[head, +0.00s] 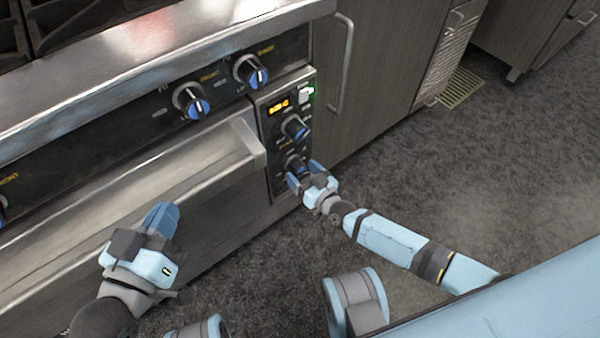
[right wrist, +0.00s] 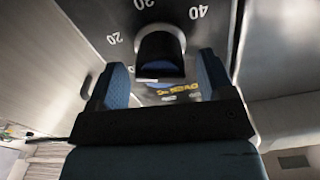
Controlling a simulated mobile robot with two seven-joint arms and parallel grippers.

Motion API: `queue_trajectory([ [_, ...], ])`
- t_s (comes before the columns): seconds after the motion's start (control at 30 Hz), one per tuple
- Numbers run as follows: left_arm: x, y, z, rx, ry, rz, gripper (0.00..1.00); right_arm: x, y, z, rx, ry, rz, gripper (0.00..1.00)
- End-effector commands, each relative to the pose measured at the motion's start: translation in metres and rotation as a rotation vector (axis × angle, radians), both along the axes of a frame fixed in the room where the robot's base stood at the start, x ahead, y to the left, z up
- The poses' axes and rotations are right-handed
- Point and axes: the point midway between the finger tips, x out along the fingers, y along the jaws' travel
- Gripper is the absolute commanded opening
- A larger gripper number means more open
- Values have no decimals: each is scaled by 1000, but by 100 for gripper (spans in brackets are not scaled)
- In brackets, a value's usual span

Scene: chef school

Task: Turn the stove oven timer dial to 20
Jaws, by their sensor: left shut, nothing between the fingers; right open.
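The oven control panel (head: 270,150) is on the stove front, with two dark dials with blue faces. The lower dial (head: 295,162) is the one at my right gripper (head: 303,173). In the right wrist view a dark knob (right wrist: 160,45) shows between and just beyond my open fingers, with numbers such as 20 and 40 printed around it, upside down. I cannot tell whether the fingers touch it, nor its exact setting. My left gripper (head: 162,216) is shut and empty, in front of the oven door, away from the dials.
Burner knobs (head: 191,102) and the oven handle (head: 200,160) are to the left. A cabinet (head: 375,70) stands right; the floor there is clear.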

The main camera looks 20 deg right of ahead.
Motion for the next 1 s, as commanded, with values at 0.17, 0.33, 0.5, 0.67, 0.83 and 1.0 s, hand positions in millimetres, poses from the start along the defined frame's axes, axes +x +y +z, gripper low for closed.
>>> queue_trajectory([
  [0.17,0,0,-6,9,16,-6,0,11,4,0,1,-1,0,74],
  [0.33,0,0,-6,11,19,-7,0,12,5,0,1,0,0,74],
  [0.5,0,0,-6,11,19,-7,0,12,5,0,1,0,0,60],
  [0.67,0,0,-7,11,19,-7,0,12,5,0,1,0,0,25],
  [0.83,0,0,-6,11,19,-7,0,11,5,0,30,11,0,25],
  [1.0,0,0,-5,9,15,-6,0,11,5,0,112,42,0,25],
])
